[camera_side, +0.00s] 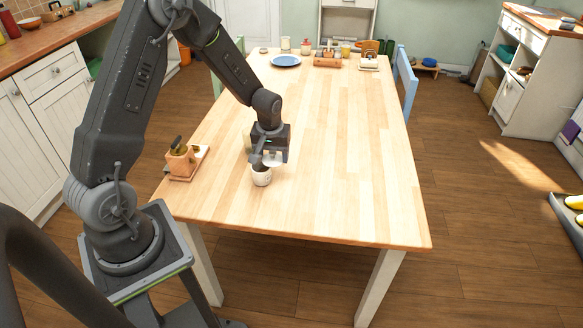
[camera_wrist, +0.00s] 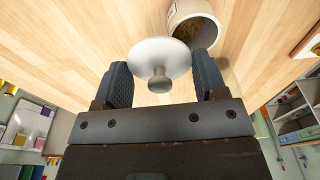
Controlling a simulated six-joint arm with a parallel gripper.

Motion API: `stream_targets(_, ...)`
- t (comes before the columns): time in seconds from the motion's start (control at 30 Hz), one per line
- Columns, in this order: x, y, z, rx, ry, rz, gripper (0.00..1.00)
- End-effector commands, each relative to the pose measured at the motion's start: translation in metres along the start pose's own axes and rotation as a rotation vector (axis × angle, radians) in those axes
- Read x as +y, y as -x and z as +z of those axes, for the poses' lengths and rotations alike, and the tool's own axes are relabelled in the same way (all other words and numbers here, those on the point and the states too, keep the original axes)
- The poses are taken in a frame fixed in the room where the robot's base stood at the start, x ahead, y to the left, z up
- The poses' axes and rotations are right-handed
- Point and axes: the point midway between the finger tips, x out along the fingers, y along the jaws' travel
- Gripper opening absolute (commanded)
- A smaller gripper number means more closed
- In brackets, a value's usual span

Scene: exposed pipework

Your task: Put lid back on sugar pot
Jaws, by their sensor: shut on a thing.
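The lid (camera_wrist: 158,52) is a white disc with a round knob facing the wrist camera. My gripper (camera_wrist: 161,72) is shut on the lid, one dark finger at each side. The lid is apart from the pot's mouth in the picture, overlapping its edge; the exact gap cannot be told.
The table's middle and right (camera_side: 350,150) are clear.

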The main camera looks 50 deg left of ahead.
Motion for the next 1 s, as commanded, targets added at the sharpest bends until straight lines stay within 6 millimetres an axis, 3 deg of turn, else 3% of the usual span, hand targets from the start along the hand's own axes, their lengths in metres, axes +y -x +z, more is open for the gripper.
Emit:
stream_targets(0.1,-0.017,0.01,-0.004,0.001,0.004,0.0,0.42)
stream_targets(0.27,-0.028,0.017,-0.006,-0.002,0.031,-0.003,0.42)
stream_targets(0.7,-0.038,0.033,-0.013,-0.006,0.562,-0.066,0.42)
stream_targets(1.0,-0.04,0.033,-0.013,-0.001,0.707,-0.086,0.42)
